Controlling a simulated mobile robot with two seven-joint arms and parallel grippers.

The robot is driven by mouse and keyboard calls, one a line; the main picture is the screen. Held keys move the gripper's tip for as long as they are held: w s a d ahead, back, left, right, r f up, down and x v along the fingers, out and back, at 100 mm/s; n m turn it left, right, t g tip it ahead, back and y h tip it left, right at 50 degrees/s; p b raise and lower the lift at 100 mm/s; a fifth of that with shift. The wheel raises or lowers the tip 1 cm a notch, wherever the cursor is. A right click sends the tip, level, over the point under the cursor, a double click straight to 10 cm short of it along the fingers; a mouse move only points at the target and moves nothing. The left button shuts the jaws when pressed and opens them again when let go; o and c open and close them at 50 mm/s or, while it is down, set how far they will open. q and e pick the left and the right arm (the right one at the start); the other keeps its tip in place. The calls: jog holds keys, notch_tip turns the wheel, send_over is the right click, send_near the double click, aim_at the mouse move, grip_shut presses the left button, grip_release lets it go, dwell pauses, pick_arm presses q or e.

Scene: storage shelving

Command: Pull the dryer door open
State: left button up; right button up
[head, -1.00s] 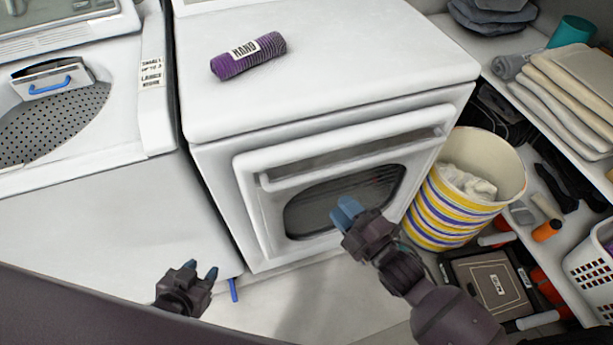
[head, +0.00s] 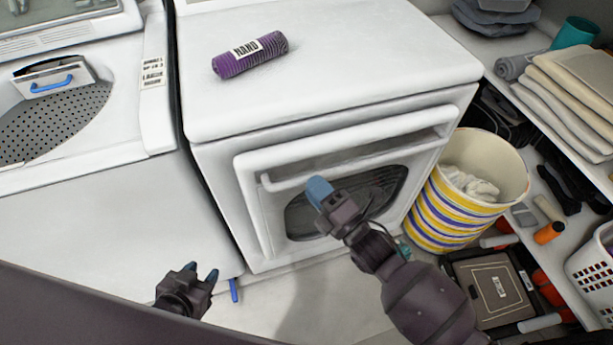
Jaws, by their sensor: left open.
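The white dryer (head: 330,45) stands in the middle with its front door (head: 255,215) shut. The door has a long bar handle (head: 290,178) across its upper part and a dark window (head: 385,190) below it. My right gripper (head: 320,192) is in front of the door, its blue fingertips just below the bar handle in the picture. I cannot tell whether they touch it, or how far apart the fingers are. My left gripper (head: 201,272) is open and empty, low at the left in front of the washer.
A purple rolled towel (head: 250,55) lies on the dryer. A top-loading washer (head: 90,220) stands left. A striped laundry bin (head: 455,200) stands close to the dryer's right. Shelves with folded towels (head: 570,95) and a white basket (head: 598,265) line the right.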

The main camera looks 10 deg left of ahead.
aim_at(306, 176)
jog(key=shift+x, duration=1.7)
jog(key=shift+c, duration=0.3)
grip_shut()
